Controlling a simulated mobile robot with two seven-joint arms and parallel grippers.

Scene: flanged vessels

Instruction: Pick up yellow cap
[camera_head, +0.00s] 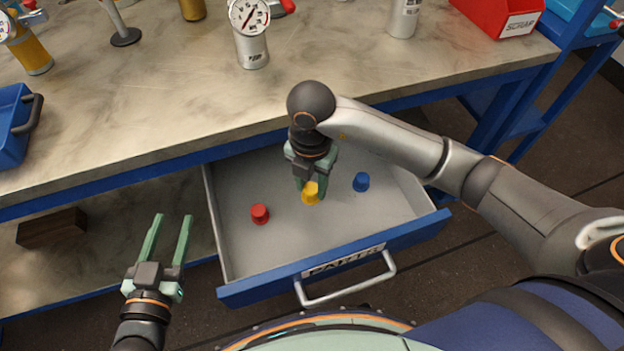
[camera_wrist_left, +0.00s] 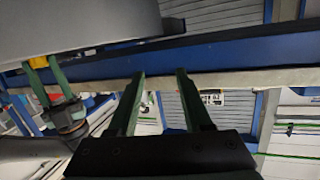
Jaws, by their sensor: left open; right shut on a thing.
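The yellow cap (camera_head: 310,195) is in the open drawer, between the other two caps. My right gripper (camera_head: 311,188) reaches down from above and is shut on the yellow cap, with one finger on each side of it. In the left wrist view the yellow cap (camera_wrist_left: 38,62) shows at the upper left, between green fingers and partly hidden. I cannot tell whether the cap touches the drawer floor. My left gripper (camera_head: 172,218) is open and empty, left of the drawer; its two fingers also show in the left wrist view (camera_wrist_left: 160,75).
The drawer (camera_head: 250,255) has blue edges and a front handle (camera_head: 347,290). A red cap (camera_head: 260,214) and a blue cap (camera_head: 361,181) stand inside it. The workbench top (camera_head: 160,110) above carries a gauge vessel (camera_head: 250,40). A brown block (camera_head: 52,227) lies on the lower shelf.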

